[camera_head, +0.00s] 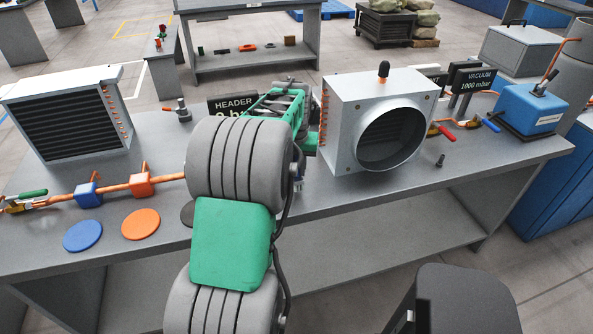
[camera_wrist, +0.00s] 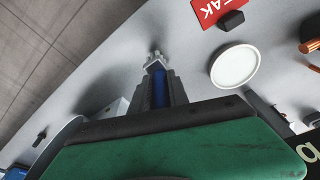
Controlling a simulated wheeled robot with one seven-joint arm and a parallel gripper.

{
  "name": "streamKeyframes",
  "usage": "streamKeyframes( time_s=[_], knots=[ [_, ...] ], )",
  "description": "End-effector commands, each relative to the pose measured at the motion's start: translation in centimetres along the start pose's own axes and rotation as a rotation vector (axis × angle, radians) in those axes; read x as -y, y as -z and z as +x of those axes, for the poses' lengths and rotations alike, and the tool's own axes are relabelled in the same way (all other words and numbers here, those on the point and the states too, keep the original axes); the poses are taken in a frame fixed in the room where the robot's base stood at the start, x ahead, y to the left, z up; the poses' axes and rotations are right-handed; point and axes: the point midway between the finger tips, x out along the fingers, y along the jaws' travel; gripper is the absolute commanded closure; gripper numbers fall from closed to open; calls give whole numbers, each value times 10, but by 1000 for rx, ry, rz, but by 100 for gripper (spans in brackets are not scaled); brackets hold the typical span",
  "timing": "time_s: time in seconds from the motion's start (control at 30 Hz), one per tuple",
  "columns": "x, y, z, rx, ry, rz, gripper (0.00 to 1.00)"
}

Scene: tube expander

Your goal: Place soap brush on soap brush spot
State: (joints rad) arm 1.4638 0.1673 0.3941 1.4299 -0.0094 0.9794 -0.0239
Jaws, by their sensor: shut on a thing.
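My gripper (camera_wrist: 157,76) shows in the wrist view with its dark fingers closed together. A small thing with a blue body and a pale grey tip (camera_wrist: 155,58) sits between the fingers; it appears to be the soap brush, though the fingers hide most of it. A round white disc with a grey rim (camera_wrist: 235,66) lies on the grey tabletop to the right of the fingers; it may be the soap brush spot, but no label shows. In the head view my arm hides the fingers and the held thing.
A red sign (camera_wrist: 217,8) with a black foot stands beyond the disc. In the head view the workbench (camera_head: 330,195) carries a finned box (camera_head: 70,115), a box with a round duct (camera_head: 378,120), a blue pump (camera_head: 530,108), a blue disc (camera_head: 83,236) and an orange disc (camera_head: 141,224).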

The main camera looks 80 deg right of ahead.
Motion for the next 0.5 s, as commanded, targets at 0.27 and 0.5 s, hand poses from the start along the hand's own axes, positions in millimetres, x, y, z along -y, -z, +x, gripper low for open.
streamKeyframes(
  time_s=[0.27, 0.5],
  knots=[
    [1, -4, 19, 0, 0, -1, 100],
    [1, -5, 22, 2, 0, -1, 74]
  ],
)
